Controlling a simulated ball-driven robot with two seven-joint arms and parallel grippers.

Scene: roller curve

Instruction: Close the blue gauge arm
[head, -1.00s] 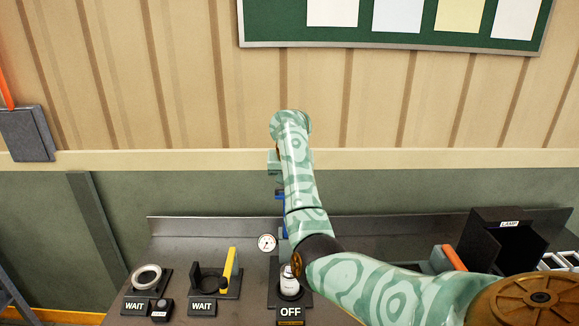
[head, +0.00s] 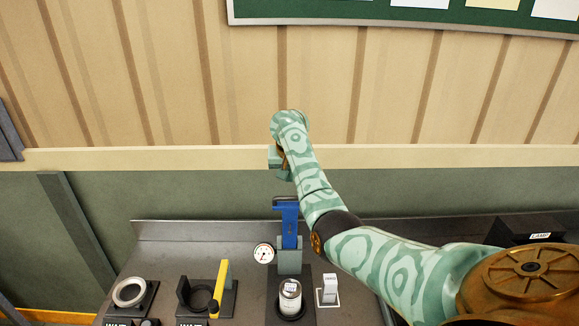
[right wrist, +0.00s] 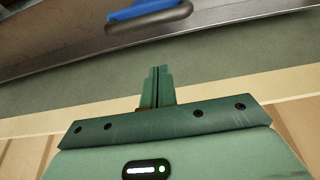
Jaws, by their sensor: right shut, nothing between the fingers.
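The blue gauge arm (head: 289,224) stands upright on a grey post at the back of the middle station, with a dark bar at its top. In the right wrist view its blue part and dark bar (right wrist: 150,22) show at the top edge. A round white dial (head: 263,253) sits left of the post. A white cylinder (head: 290,297) stands in the station in front of the arm. My right gripper (right wrist: 158,72) is shut and empty. In the head view it is mostly hidden by my wrist, above and apart from the blue arm. My left gripper is out of view.
To the left are a station with a metal ring (head: 129,292) and one with a yellow lever (head: 221,285). A small white block (head: 330,288) stands right of the middle station. A dark box labelled LAMP (head: 533,232) is at the right. The wall rises close behind the bench.

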